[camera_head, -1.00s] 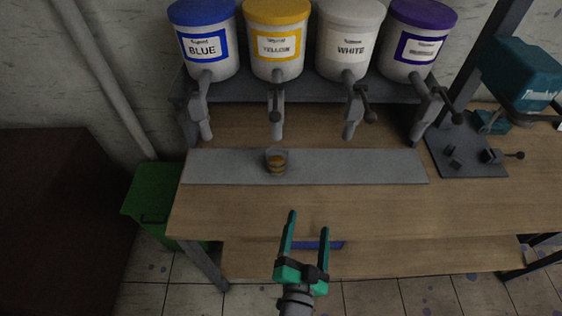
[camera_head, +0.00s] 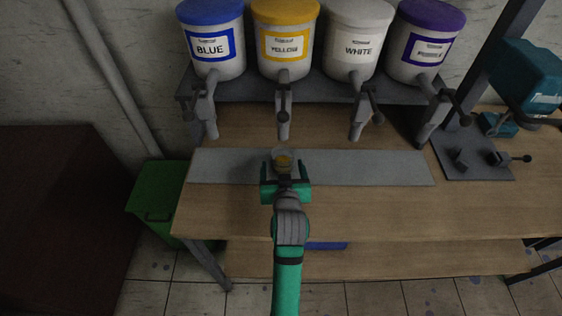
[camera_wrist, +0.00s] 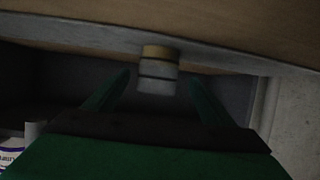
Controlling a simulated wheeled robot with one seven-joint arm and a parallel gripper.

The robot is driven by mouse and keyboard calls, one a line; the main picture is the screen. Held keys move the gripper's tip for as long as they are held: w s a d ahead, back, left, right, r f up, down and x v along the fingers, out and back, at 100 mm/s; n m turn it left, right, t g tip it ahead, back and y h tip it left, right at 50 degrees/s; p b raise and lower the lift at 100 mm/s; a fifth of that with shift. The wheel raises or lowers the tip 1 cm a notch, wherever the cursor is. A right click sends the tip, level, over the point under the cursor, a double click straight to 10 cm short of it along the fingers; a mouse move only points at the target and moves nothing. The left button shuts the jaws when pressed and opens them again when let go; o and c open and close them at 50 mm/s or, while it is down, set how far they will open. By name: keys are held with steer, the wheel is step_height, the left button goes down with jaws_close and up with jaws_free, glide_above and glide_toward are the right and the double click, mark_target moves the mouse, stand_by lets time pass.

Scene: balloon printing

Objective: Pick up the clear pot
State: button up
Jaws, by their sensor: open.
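The clear pot (camera_head: 284,155) stands on the grey strip along the workbench, below the yellow tub's tap, with something yellowish inside. It also shows in the wrist view (camera_wrist: 158,70), centred beyond the gap between the fingers. My gripper (camera_head: 284,170) reaches over the bench to the pot, partly hiding its lower part in the head view. In the wrist view its two fingers (camera_wrist: 156,90) are spread, one to each side of the pot's line. The gripper is open and not closed on the pot. I cannot tell how far the fingertips reach around it.
Blue (camera_head: 212,40), yellow (camera_head: 286,42), white (camera_head: 355,42) and purple (camera_head: 425,45) tubs stand on a shelf above, their taps hanging over the bench. A teal press (camera_head: 525,78) is at right. A green bin (camera_head: 155,200) is at left. The grey strip (camera_head: 370,167) is clear right of the pot.

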mark_target(282, 153)
steer(key=x, duration=0.3)
steer(key=shift+r+x, duration=0.15)
steer(key=shift+x, duration=1.15)
steer(key=shift+r+x, duration=0.15)
steer(key=shift+x, duration=1.15)
steer(key=shift+w+d, duration=0.15)
steer(key=shift+d, duration=0.05)
steer(key=c, duration=1.2)
steer(key=shift+c, duration=0.6)
steer(key=shift+r, duration=0.1)
